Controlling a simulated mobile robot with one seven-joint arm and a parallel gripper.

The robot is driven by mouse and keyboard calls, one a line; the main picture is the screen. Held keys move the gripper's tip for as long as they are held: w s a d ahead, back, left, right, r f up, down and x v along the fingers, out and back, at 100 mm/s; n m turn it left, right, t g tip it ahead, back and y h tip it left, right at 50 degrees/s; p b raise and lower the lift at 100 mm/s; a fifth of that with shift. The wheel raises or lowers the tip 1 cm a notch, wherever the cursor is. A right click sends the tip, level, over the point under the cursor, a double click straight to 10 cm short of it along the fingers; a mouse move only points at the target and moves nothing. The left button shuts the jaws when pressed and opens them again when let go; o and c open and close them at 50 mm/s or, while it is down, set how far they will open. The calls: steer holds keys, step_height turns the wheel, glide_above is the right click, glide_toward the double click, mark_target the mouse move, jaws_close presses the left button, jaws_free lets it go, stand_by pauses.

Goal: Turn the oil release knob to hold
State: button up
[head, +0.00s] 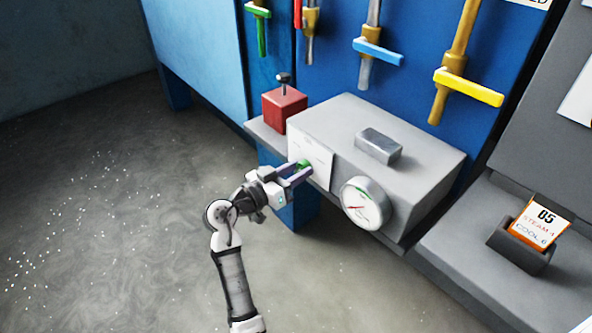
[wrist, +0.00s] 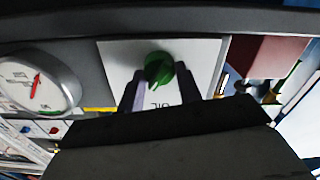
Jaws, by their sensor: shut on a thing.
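The oil release knob is a small green knob (head: 303,164) on a white plate (head: 319,158) on the front of a grey box. In the wrist view the green knob (wrist: 159,69) sits between my two fingers, on the plate (wrist: 204,52) with "OIL" lettering, upside down in that view. My gripper (head: 302,172) reaches the plate from the lower left in the head view. In the wrist view my gripper (wrist: 160,92) is shut on the knob. The fingers hide part of the plate and its markings.
A round gauge (head: 364,203) is right of the plate. A red block (head: 284,108) with a black-topped post stands at left. A grey metal block (head: 378,146) lies on the box. Colored T-handles (head: 468,87) hang on the blue wall. An orange-edged card (head: 538,222) stands at right.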

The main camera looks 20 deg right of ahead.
steer(key=shift+w+f+n+p, duration=0.1)
steer(key=shift+n+p, duration=4.4)
steer(key=shift+n, duration=3.2)
steer(key=shift+f, duration=0.1)
steer(key=o, duration=1)
